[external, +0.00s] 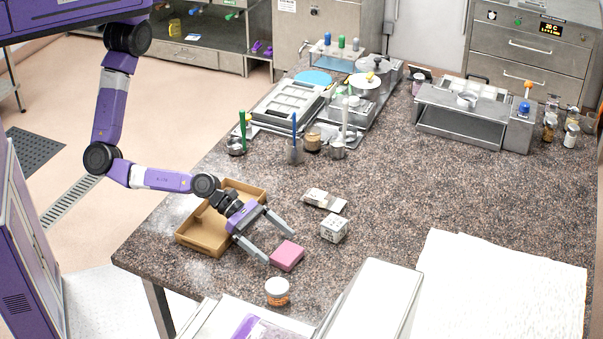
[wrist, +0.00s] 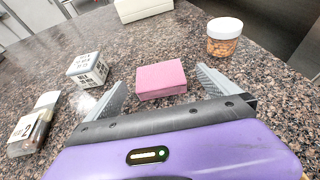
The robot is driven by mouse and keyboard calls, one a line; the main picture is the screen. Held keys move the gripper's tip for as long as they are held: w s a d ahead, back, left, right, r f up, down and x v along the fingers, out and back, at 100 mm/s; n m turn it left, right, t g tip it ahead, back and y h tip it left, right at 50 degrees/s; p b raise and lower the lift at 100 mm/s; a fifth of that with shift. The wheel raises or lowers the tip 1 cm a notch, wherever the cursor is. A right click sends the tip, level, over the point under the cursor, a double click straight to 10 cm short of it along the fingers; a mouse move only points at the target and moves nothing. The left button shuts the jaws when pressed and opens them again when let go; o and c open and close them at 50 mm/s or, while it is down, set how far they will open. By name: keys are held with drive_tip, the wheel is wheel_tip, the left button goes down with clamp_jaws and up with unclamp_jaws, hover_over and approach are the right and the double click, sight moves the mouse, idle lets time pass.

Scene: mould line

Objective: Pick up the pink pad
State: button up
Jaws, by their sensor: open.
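The pink pad (external: 287,256) is a small pink block lying flat on the speckled stone counter. In the wrist view the pink pad (wrist: 161,80) lies ahead of my gripper, roughly centred between the fingers. My gripper (external: 280,243) is open and empty, low over the counter, with its two grey fingers pointing toward the pad. In the wrist view my gripper (wrist: 163,84) shows one finger on each side of the pad, with gaps between. I cannot tell whether the fingertips reach past its near edge.
A white block with dark markings (external: 334,228) and a small clear packet (external: 325,200) lie beyond the pad. A white-lidded jar (external: 277,291) stands nearby, to the right in the wrist view (wrist: 224,37). A cardboard tray (external: 193,243) sits under my forearm. Counter right of the pad is clear.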

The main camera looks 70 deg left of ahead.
sight(288, 252)
drive_tip(key=shift+p+x, duration=0.3)
drive_tip(key=shift+x, duration=2.1)
drive_tip(key=shift+w+a, duration=0.1)
drive_tip(key=shift+c, duration=0.4)
drive_tip(key=c, duration=1.3)
drive_tip(key=shift+r, duration=0.1)
